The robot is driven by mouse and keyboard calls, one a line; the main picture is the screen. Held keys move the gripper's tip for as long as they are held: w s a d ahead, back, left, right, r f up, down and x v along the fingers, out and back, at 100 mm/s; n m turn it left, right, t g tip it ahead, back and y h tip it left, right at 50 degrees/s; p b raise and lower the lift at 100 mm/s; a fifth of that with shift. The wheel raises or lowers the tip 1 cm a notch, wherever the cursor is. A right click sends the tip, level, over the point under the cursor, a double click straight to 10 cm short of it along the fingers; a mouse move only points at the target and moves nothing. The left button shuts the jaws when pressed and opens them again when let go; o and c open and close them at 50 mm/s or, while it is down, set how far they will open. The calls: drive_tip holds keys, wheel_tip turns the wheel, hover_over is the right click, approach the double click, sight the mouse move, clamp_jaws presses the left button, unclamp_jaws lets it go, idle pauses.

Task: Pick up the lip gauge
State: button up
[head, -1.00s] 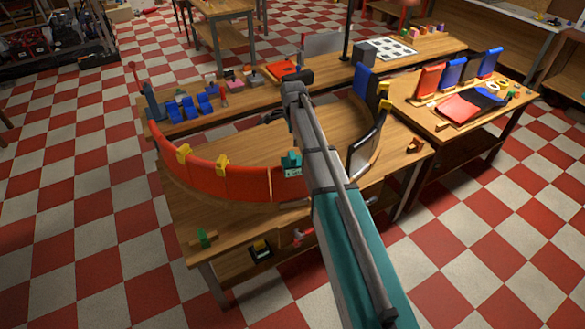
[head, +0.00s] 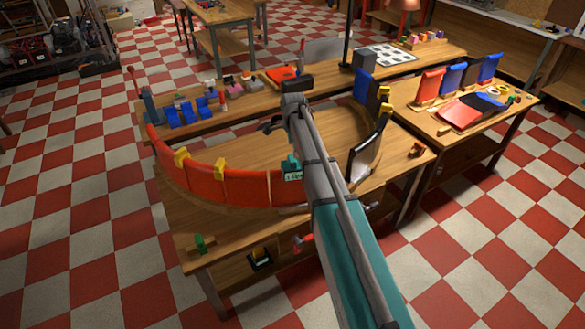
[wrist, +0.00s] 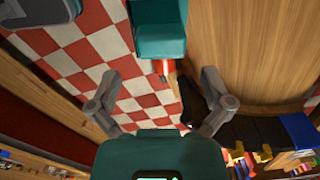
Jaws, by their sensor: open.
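A small teal piece with a pale label (head: 292,170), which I take to be the lip gauge, sits at the rim of the red curved duct wall (head: 240,186), beside my arm. The label is too small to read surely, and my arm may hide part of the piece.
Yellow clips (head: 181,157) stand on the duct wall. A dark curved panel (head: 365,157) stands at the ring's right. A small green piece (head: 201,244) is at the bench's front left corner. Blue blocks (head: 190,112) line the back. A side table (head: 430,118) holds red and blue panels.

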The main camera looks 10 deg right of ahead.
sight(292, 157)
drive_tip(key=shift+f, duration=0.15)
drive_tip(key=shift+a+f+b, duration=0.15)
drive_tip(key=shift+f+b, duration=2.35)
drive_tip(key=shift+b, duration=0.1)
drive_tip(key=c, duration=1.1)
drive_tip(key=shift+w+r, duration=0.1)
drive_tip(key=shift+r, duration=0.1)
drive_tip(key=shift+r+p, duration=0.95)
drive_tip(key=shift+p, duration=0.15)
drive_tip(key=s+r+p, duration=1)
drive_tip(key=s, duration=0.4)
drive_tip(key=shift+d+r+p, duration=0.35)
drive_tip(key=shift+r+p, duration=0.05)
